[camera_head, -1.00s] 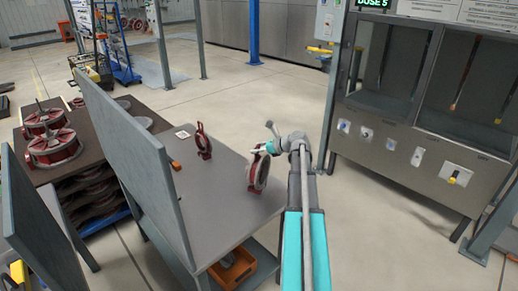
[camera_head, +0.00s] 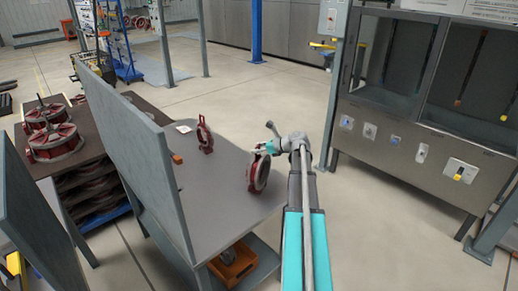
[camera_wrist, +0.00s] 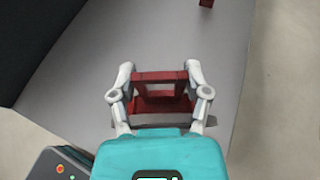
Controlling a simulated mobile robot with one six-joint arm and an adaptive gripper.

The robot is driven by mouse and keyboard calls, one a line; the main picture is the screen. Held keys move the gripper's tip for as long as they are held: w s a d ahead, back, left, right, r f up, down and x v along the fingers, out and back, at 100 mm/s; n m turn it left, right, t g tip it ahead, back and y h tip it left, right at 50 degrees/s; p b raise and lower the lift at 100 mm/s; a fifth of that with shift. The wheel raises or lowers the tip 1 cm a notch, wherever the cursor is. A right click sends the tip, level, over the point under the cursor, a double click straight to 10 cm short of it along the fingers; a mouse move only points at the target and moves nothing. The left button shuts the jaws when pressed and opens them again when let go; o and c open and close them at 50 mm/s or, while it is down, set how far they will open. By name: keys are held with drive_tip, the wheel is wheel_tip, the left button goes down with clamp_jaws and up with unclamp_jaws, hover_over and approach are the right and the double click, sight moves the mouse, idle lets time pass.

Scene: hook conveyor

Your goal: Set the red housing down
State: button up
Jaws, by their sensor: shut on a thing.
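The red housing (camera_head: 258,176), a ring-shaped part with a pale rim, stands upright at the right side of the grey table (camera_head: 218,212). My gripper (camera_head: 266,148) is shut on its top from the right. In the wrist view, the two fingers of my gripper (camera_wrist: 160,90) close on either side of the red housing (camera_wrist: 160,76), which shows as a rectangular frame from above. Its lower end is at or just above the tabletop; I cannot tell whether it touches.
A grey upright panel (camera_head: 135,150) borders the table's left. Bare tabletop lies between the housings. A metal cabinet (camera_head: 400,140) stands at right.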

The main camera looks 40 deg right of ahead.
drive_tip(key=o, duration=0.9)
drive_tip(key=shift+c, duration=0.2)
drive_tip(key=o, duration=0.5)
drive_tip(key=shift+c, duration=0.2)
drive_tip(key=shift+p+v, duration=0.35)
drive_tip(key=shift+v, duration=0.45)
drive_tip(key=p+v, duration=0.4)
drive_tip(key=v, duration=0.6)
drive_tip(key=shift+s, duration=0.2)
drive_tip(key=shift+d+r, duration=0.1)
